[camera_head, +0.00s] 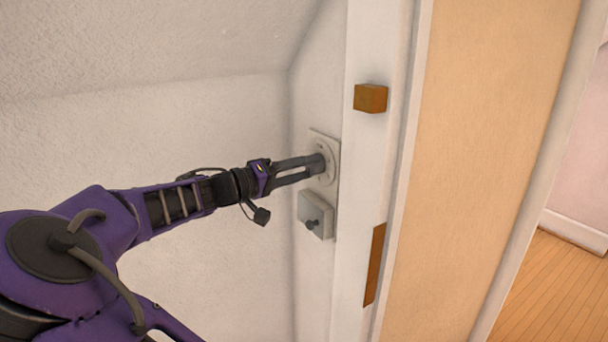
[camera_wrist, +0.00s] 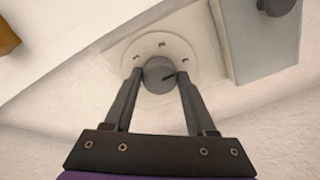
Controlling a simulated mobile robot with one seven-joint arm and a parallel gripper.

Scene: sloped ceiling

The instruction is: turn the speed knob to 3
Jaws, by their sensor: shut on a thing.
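The speed knob (camera_wrist: 157,72) is a small grey round knob at the centre of a pale round dial (camera_wrist: 128,62) in the wrist view. The dial (camera_head: 332,146) also shows on the wall plate in the head view, with the knob mostly hidden by my fingers. My gripper (camera_head: 319,164) reaches the dial from the left. In the wrist view my gripper (camera_wrist: 158,76) has one finger on each side of the knob, shut on it.
A pale box with a dark round knob (camera_head: 312,224) sits just below the dial; it also shows in the wrist view (camera_wrist: 255,40). A wooden block (camera_head: 370,98) is fixed on the white door frame to the right. A sloped white ceiling (camera_head: 150,45) hangs above my arm.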

